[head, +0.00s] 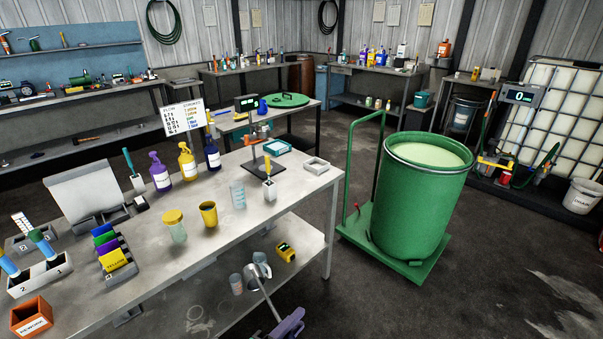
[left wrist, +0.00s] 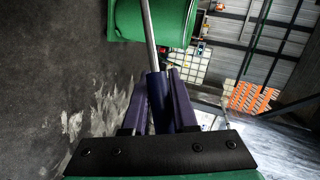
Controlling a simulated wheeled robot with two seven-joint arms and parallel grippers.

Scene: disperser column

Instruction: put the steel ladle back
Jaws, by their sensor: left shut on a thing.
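My left gripper (head: 287,325) is at the bottom edge of the head view, in front of the workbench. It is shut on the steel ladle's grip. The ladle's thin steel shaft (head: 269,300) slants up and left from the gripper, toward metal cups at the lower shelf, so its bowl is hard to tell from them. In the left wrist view the purple fingers (left wrist: 165,95) close around a dark grip, and the ladle's steel shaft (left wrist: 148,25) runs up past the green drum (left wrist: 175,22). My right gripper is not in view.
A green drum (head: 415,205) stands on a cart to the right. Floor in front is clear.

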